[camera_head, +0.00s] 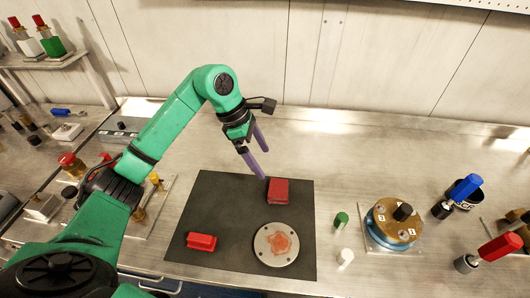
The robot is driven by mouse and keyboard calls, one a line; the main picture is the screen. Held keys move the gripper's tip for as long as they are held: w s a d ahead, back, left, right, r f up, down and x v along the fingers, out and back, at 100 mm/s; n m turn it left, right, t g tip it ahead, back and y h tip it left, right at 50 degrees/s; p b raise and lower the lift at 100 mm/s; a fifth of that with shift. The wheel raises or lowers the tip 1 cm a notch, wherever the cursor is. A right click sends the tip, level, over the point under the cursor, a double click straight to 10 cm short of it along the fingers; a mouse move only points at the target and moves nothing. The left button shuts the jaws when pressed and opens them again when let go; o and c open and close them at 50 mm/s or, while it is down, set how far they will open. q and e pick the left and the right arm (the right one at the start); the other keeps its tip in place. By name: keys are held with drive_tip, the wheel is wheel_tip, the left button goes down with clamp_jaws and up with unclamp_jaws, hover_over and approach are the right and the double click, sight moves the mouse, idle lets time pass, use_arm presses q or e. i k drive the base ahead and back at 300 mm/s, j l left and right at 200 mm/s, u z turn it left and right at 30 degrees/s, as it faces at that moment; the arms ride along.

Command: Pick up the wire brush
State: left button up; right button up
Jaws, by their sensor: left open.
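My left gripper (264,164) reaches in from the left, with its purple fingers apart and empty. It is at the upper edge of the dark mat (225,205), beside a dark red block (279,185). I cannot tell whether the lower fingertip touches the block. A brighter red piece (202,241) lies at the mat's lower left. I cannot tell which of these two red things is the wire brush; no bristles show. My right gripper is out of view.
A round metal disc (264,256) with a rusty patch lies on the mat. To the right are a green cap (341,220), a white piece (345,258), a brass-topped round device (385,222), and blue-handled (467,187) and red-handled (500,247) tools. The bench behind the mat is clear.

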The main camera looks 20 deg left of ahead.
sight(197, 241)
drive_tip(key=k, duration=1.5)
